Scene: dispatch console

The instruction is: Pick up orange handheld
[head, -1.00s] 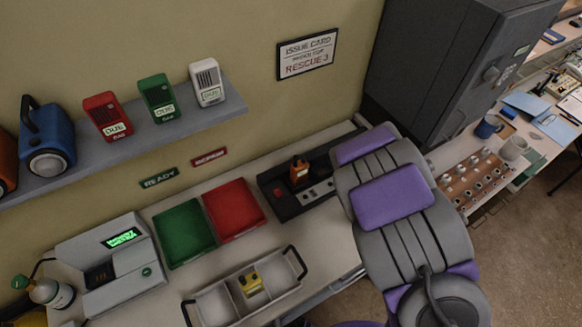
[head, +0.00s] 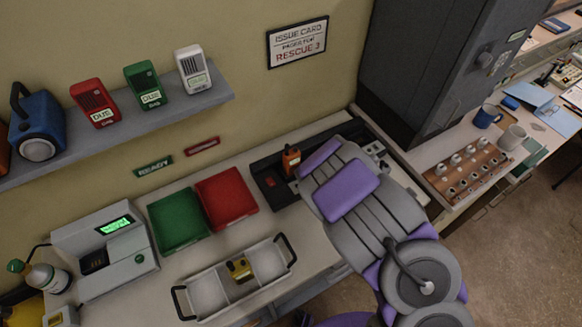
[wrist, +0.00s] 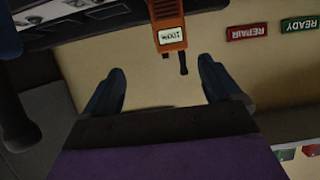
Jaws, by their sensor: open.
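The orange handheld (head: 291,161) stands upright in the black charger strip (head: 268,195) at the back of the desk in the head view. In the wrist view, which is upside down, the handheld (wrist: 170,38) shows its label and a short dark antenna just ahead of my gripper (wrist: 158,82). The two fingers are spread wide with nothing between them. The handheld lies beyond the fingertips, apart from them, slightly right of the middle of the gap. In the head view my purple and grey arm covers the right part of the charger and hides the fingers.
A red tray (head: 226,198) and a green tray (head: 178,219) lie left of the charger. A grey carrier (head: 208,292) with a yellow device (head: 239,268) stands in front. The wall shelf (head: 206,102) and dark cabinet (head: 415,75) flank the area.

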